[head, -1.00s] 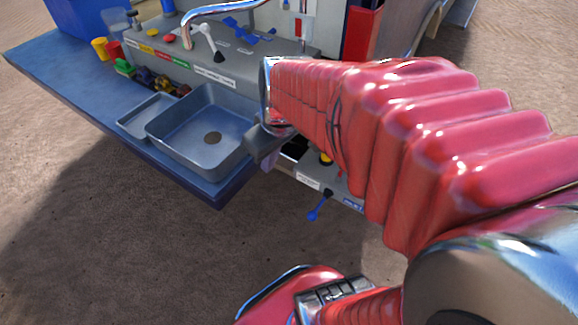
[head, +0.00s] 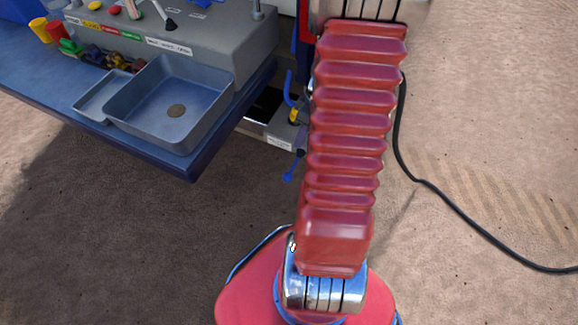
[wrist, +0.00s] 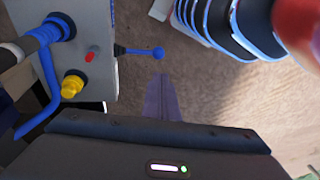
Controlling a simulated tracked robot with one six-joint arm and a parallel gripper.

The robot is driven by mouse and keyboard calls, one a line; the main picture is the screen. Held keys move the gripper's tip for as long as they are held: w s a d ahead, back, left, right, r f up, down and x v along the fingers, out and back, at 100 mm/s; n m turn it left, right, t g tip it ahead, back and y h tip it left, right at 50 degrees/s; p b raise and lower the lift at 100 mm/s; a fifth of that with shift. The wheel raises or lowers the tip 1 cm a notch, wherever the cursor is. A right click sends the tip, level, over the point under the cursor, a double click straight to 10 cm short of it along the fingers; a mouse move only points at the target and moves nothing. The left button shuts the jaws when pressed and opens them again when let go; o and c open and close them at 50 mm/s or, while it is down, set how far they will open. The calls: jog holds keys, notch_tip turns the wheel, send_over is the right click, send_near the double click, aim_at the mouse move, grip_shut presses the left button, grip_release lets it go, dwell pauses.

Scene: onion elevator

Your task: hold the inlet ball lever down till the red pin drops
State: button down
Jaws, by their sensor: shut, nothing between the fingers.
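The blue ball also shows in the head view (head: 287,178), left of my arm. The red pin (wrist: 92,56) stands out of the panel face, left of the lever. My gripper (wrist: 161,80) is shut and empty, its purplish fingertips just below the ball in the wrist picture. I cannot tell whether they touch it. The gripper is out of sight in the head view.
A yellow knob (wrist: 72,86) and a blue curved handle (wrist: 40,115) sit left on the panel. In the head view, a sink (head: 170,105) on a blue counter (head: 40,75) stands left. A black cable (head: 450,205) lies on the open ground at right.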

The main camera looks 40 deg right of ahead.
aim_at(289, 175)
jog(key=shift+s+d+f, duration=0.35)
jog(key=shift+d+f, duration=0.05)
jog(key=shift+f, duration=0.2)
jog(key=shift+f, duration=0.15)
jog(key=x, duration=1.3)
jog(key=shift+a+f, duration=0.3)
